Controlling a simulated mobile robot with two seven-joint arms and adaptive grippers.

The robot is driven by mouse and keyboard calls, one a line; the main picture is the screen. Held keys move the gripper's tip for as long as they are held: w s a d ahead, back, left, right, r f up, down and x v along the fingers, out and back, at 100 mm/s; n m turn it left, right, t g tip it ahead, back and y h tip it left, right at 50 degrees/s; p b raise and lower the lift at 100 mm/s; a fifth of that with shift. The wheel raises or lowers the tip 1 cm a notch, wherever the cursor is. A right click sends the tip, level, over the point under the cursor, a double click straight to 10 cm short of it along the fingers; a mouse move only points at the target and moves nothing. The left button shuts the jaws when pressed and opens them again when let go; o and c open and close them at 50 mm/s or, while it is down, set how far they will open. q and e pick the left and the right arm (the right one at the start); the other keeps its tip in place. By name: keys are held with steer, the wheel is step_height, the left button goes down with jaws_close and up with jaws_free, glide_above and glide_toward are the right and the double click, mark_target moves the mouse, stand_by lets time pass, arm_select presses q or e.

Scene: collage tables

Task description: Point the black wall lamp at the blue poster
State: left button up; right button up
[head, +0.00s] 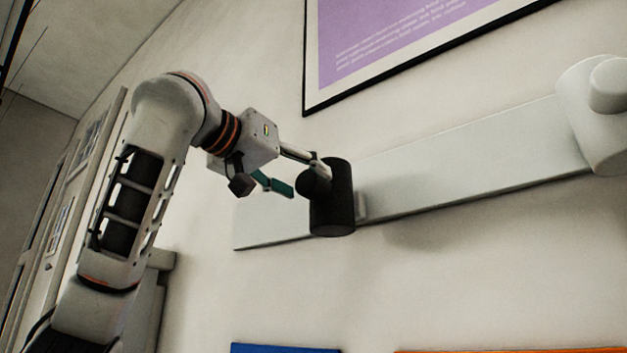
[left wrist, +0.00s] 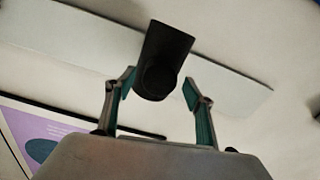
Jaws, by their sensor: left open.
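The black wall lamp (head: 341,208) is a short dark cylinder with a round knob, mounted near the left end of a pale wall rail. It shows in the left wrist view (left wrist: 170,45) between the fingers. My left gripper (head: 303,182) is open at the lamp, with its fingers on either side of the knob in the left wrist view (left wrist: 159,88). Whether a finger touches the knob I cannot tell. A blue panel, apparently the blue poster (head: 285,349), shows only its top edge at the bottom of the head view. My right gripper is not in view.
The pale rail (head: 450,174) runs right to a white lamp (head: 598,125). A framed purple poster (head: 390,40) hangs above. An orange edge (head: 510,351) shows at the bottom right. The wall between rail and lower posters is bare.

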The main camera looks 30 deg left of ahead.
mark_target(325, 194)
arm_select(q)
steer(key=w+p, duration=0.1)
steer(key=w, duration=0.1)
steer(key=shift+w+d+r, duration=0.1)
steer(key=shift+w+d, duration=0.05)
steer(key=shift+w, duration=0.45)
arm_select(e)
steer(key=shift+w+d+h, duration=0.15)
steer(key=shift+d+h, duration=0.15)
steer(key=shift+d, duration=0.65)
